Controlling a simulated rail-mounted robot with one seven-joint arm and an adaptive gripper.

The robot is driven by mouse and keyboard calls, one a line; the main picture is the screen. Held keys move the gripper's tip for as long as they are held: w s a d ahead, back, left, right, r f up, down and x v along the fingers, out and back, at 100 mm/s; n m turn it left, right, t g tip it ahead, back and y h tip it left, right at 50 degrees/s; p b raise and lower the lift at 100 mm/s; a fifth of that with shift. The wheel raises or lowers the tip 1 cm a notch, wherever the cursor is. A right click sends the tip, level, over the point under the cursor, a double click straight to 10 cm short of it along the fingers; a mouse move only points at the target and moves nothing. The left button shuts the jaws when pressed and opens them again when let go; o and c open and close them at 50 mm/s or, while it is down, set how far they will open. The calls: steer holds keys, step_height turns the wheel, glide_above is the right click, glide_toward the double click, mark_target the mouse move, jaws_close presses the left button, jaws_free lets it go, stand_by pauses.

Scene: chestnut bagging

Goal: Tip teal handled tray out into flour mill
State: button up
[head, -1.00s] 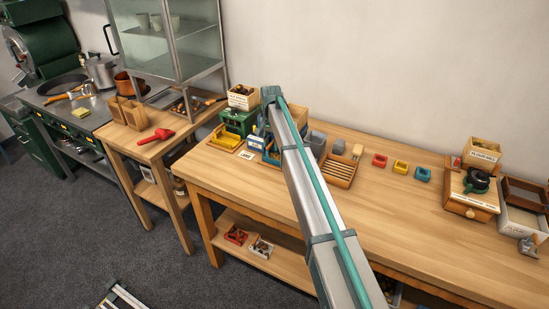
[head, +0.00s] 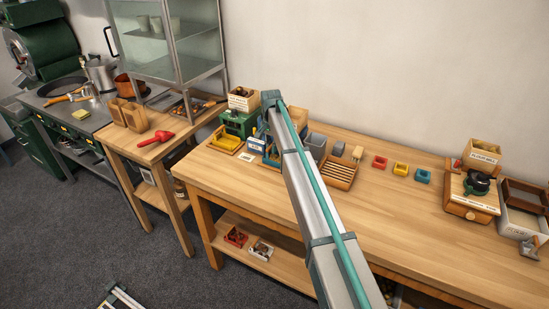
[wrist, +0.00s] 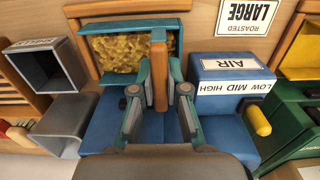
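The teal handled tray (wrist: 92,54) shows in the wrist view, with teal edges, yellow crumbly contents and an upright wooden handle (wrist: 158,50). My gripper (wrist: 160,80) has a finger on each side of the handle and looks shut on it, with no clear gap. The tray is at the blue machine marked AIR (wrist: 230,72). The flour mill (head: 472,203) stands at the right of the bench, with a labelled wooden hopper (head: 483,155) above and a dark knob.
Around the blue machine (head: 257,143) are a green machine (head: 238,122), grey boxes (head: 317,145) and a slatted wooden tray (head: 339,173). Small red, yellow and teal boxes (head: 400,169) line the bench back. The bench front is clear.

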steer(key=shift+r, duration=0.15)
jaws_close()
steer(key=shift+r+p, duration=1.05)
steer(key=shift+r, duration=1.35)
